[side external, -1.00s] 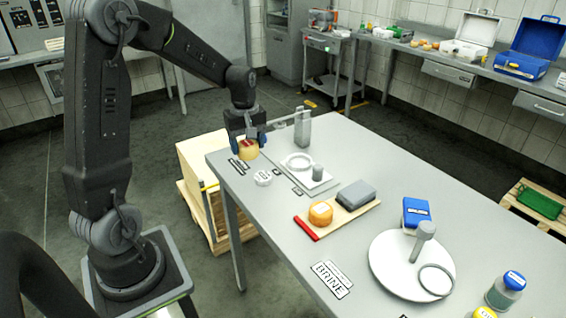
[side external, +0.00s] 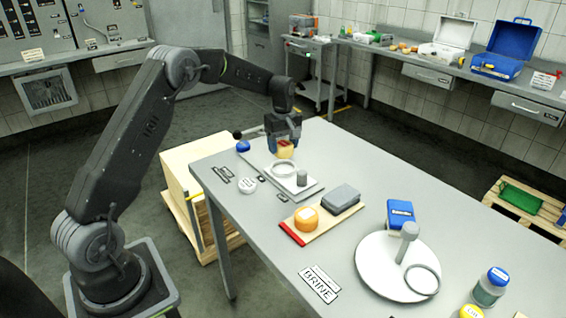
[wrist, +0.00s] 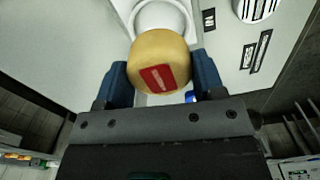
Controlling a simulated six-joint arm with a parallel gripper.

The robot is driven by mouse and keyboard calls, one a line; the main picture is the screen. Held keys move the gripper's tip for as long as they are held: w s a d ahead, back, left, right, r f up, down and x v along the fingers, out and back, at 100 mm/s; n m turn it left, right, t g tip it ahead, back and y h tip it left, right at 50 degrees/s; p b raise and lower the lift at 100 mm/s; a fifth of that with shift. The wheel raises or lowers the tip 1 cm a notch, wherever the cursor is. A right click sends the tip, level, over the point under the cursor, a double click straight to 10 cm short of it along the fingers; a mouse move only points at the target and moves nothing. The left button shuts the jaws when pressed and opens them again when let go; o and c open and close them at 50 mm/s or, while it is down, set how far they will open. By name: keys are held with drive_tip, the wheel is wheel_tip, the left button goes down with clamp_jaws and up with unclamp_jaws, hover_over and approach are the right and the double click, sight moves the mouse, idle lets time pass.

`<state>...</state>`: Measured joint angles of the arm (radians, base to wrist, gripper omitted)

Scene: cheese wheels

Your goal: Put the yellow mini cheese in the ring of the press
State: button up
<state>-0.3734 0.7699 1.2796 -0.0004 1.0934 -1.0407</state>
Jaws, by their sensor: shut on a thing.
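The yellow mini cheese (side external: 286,154) has a red label on top. My gripper (wrist: 158,85) is shut on it, with a blue finger on each side in the wrist view. The grey-white ring (side external: 284,170) lies on the press's base plate (side external: 300,192), beside a short grey cylinder (side external: 302,178). In the side view the cheese is held just above and behind the ring, apart from it as far as I can tell. In the wrist view the ring (wrist: 160,15) shows at the top, partly hidden by the cheese.
A board holds an orange cheese (side external: 306,218), a grey block (side external: 343,196) and a red strip (side external: 291,233). A white round plate (side external: 375,275) with a post and a blue box (side external: 400,213) stand nearer. A small blue, black-knobbed thing (side external: 243,146) is at the far-left corner.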

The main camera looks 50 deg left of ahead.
sight(283, 170)
drive_tip(key=shift+f, duration=2.8)
drive_tip(key=shift+f, duration=0.1)
drive_tip(key=o, duration=1)
drive_tip(key=shift+c, duration=0.2)
